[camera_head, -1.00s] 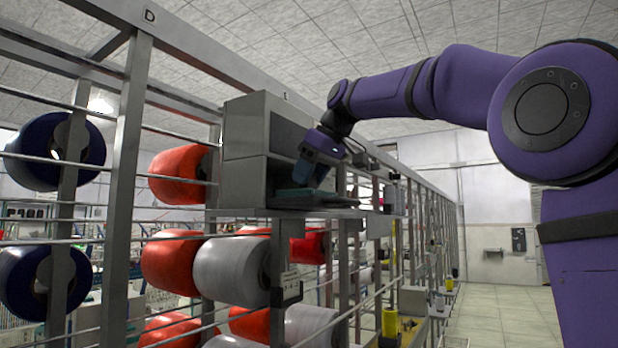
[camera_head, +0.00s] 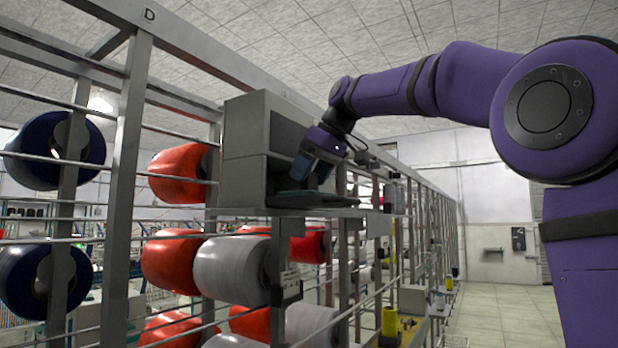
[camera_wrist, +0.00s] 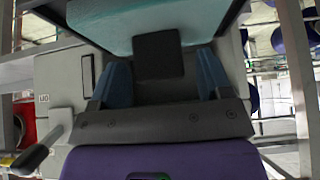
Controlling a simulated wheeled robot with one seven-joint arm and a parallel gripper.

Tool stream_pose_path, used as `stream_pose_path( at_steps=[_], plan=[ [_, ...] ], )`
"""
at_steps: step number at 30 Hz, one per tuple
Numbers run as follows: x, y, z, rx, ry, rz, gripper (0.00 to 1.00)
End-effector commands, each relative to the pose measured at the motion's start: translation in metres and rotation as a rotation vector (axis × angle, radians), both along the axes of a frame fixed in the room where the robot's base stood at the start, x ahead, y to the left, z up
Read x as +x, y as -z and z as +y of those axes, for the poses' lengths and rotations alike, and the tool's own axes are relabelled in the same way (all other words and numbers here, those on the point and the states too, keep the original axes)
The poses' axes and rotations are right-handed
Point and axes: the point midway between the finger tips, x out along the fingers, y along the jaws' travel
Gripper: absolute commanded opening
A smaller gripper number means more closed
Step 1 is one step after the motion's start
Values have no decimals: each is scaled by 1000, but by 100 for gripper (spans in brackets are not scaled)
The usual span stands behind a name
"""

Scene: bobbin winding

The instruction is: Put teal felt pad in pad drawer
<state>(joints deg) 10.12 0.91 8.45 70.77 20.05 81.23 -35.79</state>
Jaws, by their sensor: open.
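The teal felt pad (camera_head: 308,198) lies flat at the bottom opening of a grey cabinet on the rack. In the wrist view a broad teal surface (camera_wrist: 150,22), which looks like the pad, fills the top edge, with a dark square block (camera_wrist: 158,56) in front of it. My gripper (camera_head: 309,180) is open, pointing down just above the pad. In the wrist view its two blue fingers (camera_wrist: 160,72) stand apart, one on each side of the dark block. I cannot tell whether they touch it. The pad drawer is not clearly distinguishable from the cabinet's lower opening.
The grey cabinet (camera_head: 238,150) has an upper opening and walls close to my gripper. Below it are large red and white bobbins (camera_head: 232,268) on metal rails. Navy bobbins (camera_head: 85,152) hang at left. The aisle floor (camera_head: 500,315) at right is clear.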

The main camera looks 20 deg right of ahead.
Motion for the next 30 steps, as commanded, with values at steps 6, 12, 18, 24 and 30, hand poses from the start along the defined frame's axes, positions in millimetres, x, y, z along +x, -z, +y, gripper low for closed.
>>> stream_pose_path(
  at_steps=[6,12,18,24,30],
  plan=[
    [-18,-34,-13,0,2,-5,72],
    [-35,-66,-27,0,2,-4,72],
    [-46,-87,-34,0,1,-1,72],
    [-51,-94,-37,0,0,0,72],
    [-57,-87,-35,1,27,9,72]
  ],
)
